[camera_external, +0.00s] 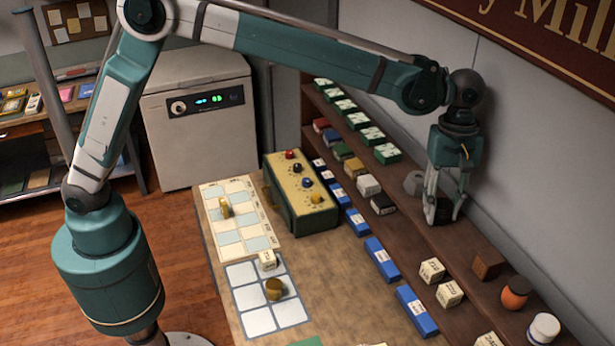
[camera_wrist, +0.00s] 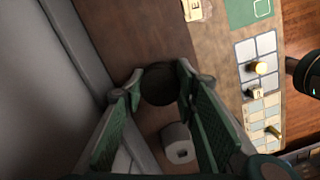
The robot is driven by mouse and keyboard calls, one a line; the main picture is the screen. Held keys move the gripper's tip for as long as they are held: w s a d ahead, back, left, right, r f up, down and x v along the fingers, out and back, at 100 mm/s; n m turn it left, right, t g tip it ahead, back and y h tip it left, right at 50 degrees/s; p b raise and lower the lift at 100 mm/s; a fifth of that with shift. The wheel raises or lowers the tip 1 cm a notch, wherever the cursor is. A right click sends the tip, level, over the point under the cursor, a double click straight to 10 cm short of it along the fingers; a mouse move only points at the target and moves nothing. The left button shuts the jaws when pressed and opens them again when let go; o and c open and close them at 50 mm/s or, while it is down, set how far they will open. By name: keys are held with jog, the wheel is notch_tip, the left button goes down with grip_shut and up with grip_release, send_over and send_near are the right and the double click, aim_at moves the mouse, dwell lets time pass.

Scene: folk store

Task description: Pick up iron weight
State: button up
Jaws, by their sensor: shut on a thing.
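The iron weight is a dark, rounded object (camera_wrist: 160,86) between the fingertips in the wrist view. In the external view it is a dark shape (camera_external: 441,210) partly hidden by the fingers. My gripper (camera_external: 444,215) points down over the brown shelf along the wall and is shut on the weight; its green-padded fingers also show in the wrist view (camera_wrist: 161,92). I cannot tell whether the weight touches the shelf.
A grey block with a hole (camera_wrist: 178,144) stands close beside the fingers; it also shows in the external view (camera_external: 413,183). Boxes, cubes, a brown block (camera_external: 488,264) and an orange vessel (camera_external: 515,292) line the shelf. The wall is close behind my gripper.

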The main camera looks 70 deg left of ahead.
aim_at(443, 205)
jog(key=shift+s+r, duration=0.2)
jog(key=shift+r, duration=0.15)
notch_tip(443, 205, up, 6)
jog(key=shift+f+b, duration=0.15)
jog(key=shift+b, duration=0.2)
jog(key=shift+s+r, duration=0.2)
jog(key=shift+r, duration=0.1)
jog(key=s+b, duration=0.1)
jog(key=s, duration=1.8)
jog(key=shift+s, duration=0.1)
